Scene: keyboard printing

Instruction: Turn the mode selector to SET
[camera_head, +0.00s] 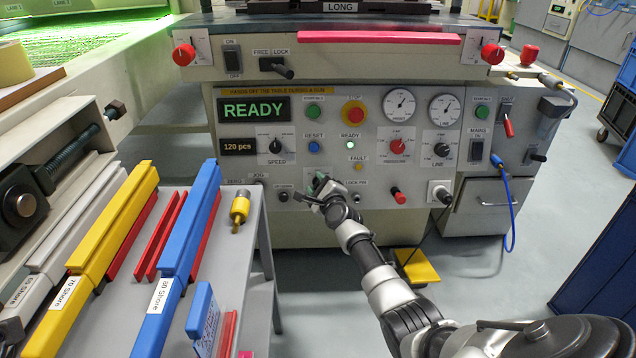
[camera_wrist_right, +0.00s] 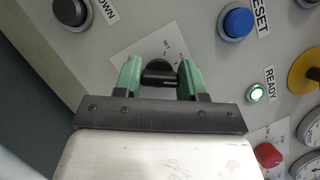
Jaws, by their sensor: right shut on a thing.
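The mode selector appears to be the black rotary knob (camera_wrist_right: 158,76) on a pale label plate in the right wrist view. Its grip bar lies roughly crosswise in that view. In the head view my right gripper (camera_head: 321,184) reaches the lower middle of the control panel (camera_head: 228,186) and hides the knob. My left gripper is not in view.
The blue reset button (camera_head: 313,147), green ready lamp (camera_head: 352,145) and speed knob (camera_head: 275,146) are close above. A red knob (camera_head: 398,196) sits to the right. At left a grey table (camera_head: 232,262) holds yellow and blue squeegees. The display (camera_head: 254,110) reads READY.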

